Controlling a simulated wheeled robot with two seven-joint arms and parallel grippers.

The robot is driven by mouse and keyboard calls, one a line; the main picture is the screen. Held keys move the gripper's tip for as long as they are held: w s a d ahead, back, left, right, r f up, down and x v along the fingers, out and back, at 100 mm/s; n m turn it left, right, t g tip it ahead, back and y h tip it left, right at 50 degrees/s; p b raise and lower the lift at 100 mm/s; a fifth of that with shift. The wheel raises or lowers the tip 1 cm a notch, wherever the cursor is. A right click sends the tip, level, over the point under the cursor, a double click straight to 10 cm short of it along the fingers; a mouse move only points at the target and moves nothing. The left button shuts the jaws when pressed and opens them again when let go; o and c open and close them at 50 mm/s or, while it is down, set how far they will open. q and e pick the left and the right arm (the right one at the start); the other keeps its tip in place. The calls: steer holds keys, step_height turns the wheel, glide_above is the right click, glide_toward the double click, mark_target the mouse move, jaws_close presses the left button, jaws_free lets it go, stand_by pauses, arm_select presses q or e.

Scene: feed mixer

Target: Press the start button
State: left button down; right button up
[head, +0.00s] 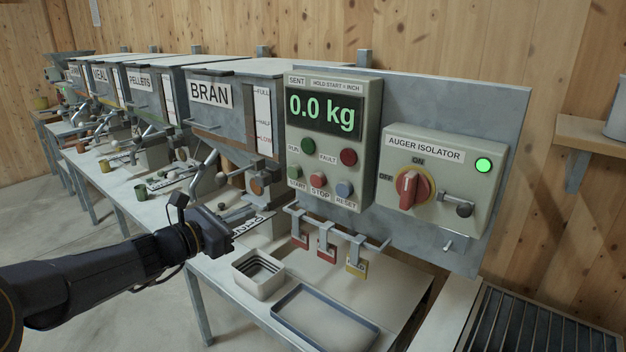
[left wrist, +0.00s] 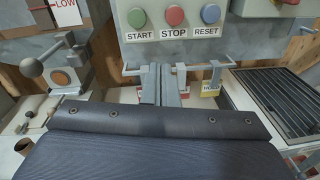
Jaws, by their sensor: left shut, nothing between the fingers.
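The start button (head: 294,171) is a small green round button at the lower left of the grey control box, labelled START. It also shows at the top of the left wrist view (left wrist: 137,18). The red stop button (head: 318,180) and blue reset button (head: 344,189) sit to its right. My left gripper (head: 238,216) is shut and empty, below and left of the start button in the head view, apart from it. In the left wrist view its fingers (left wrist: 162,85) point toward the panel below the buttons. My right gripper is out of view.
The display (head: 324,114) reads 0.0 kg. The auger isolator (head: 411,190) has a red knob and a lit green lamp (head: 483,165). A rail with hanging tags (head: 327,250) is below the box. A square tin (head: 258,284) and a blue-rimmed tray (head: 283,327) stand on the bench.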

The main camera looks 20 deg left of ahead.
mark_target(295, 172)
arm_select(q)
steer(key=w+a+n+t, duration=0.1)
steer(key=w+a+n, duration=0.1)
steer(key=shift+w+y, duration=0.35)
steer(key=shift+y, duration=0.05)
steer(key=p+x, duration=0.3)
steer(key=x, duration=1.1)
steer(key=shift+r, duration=0.1)
